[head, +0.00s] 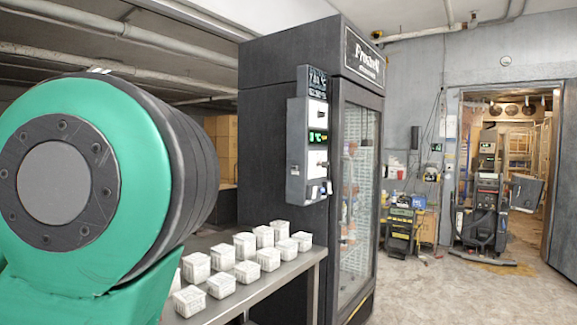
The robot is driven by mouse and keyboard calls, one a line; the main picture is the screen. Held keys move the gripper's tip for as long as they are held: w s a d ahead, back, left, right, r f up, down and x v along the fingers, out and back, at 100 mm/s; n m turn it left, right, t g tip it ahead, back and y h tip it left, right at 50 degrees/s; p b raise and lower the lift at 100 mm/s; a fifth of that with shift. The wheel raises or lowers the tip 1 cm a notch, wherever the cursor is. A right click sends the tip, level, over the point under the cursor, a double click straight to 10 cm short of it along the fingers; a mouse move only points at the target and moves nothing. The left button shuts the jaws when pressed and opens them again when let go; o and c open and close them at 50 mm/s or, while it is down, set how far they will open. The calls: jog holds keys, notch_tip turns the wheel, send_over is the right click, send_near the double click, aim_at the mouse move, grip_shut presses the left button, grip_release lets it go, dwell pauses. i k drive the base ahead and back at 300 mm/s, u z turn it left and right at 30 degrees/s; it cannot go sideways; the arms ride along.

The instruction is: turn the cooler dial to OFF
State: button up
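The cooler (268,135) is a tall dark cabinet with a glass door and a lit sign reading roughly "Frozen" at its top. A grey control panel (297,150) is mounted on it beside the door. The panel carries a small display at its top, a green-lit readout (317,137) in the middle, and pale plates above and below that. A small dark knob-like part (323,165) shows on the lower plate; I cannot tell whether it is the dial or read its setting. My gripper is not in view; only my green and black arm link fills the left side.
A metal table (308,262) with several small white boxes (246,271) stands in front of the cooler. Stacked cartons (227,150) are behind my arm. Machines and tools stand at the right near an open doorway (510,150). The floor (450,285) at the front right is clear.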

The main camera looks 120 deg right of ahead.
aim_at(323, 164)
jog(key=z, duration=4.15)
jog(key=k, duration=0.9)
jog(key=i, duration=0.9)
jog(key=u, duration=0.05)
